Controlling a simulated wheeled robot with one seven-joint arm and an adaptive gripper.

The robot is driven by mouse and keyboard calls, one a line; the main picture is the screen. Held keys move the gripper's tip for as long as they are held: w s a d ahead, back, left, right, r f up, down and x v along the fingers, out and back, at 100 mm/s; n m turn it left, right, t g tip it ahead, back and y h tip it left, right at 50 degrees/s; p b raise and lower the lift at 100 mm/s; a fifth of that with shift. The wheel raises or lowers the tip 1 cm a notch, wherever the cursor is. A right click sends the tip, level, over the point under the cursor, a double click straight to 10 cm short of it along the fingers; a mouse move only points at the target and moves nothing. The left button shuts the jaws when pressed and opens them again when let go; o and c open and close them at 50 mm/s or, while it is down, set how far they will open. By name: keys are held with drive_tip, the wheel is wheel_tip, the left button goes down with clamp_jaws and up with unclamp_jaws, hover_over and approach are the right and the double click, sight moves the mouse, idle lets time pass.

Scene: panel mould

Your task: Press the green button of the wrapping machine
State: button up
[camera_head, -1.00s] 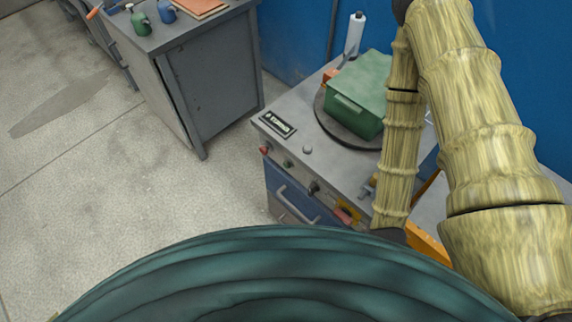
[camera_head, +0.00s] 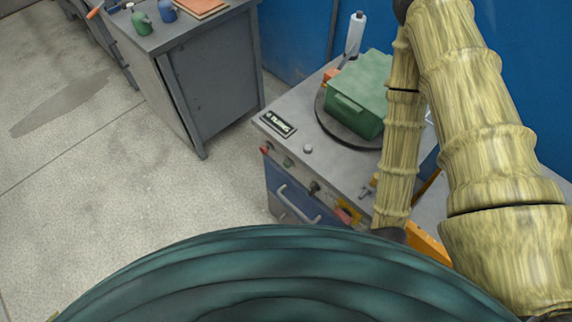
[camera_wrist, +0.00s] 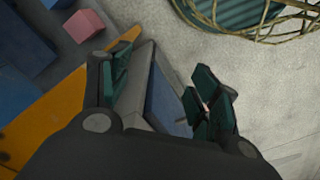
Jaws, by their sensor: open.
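The wrapping machine (camera_head: 345,165) is a grey cabinet with a round dark turntable and a green box (camera_head: 362,95) on top. The green button (camera_head: 289,162) is small and sits on the machine's front panel, between a red button (camera_head: 265,149) and a black knob (camera_head: 315,187). My gripper (camera_wrist: 163,88) is open in the wrist view, with dark green finger pads spread apart. A grey and blue boxy shape (camera_wrist: 160,95) shows between and beyond the fingers; I cannot tell its distance. In the head view the gripper is hidden. The green button is not recognisable in the wrist view.
A yellow and red control (camera_head: 347,213) and a drawer handle (camera_head: 297,205) are on the machine's front. A grey cabinet (camera_head: 210,85) stands to the left. Open concrete floor lies left of the machine. A pink block (camera_wrist: 84,25) shows in the wrist view.

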drive_tip(key=shift+c, duration=0.4)
clamp_jaws()
idle(1.0)
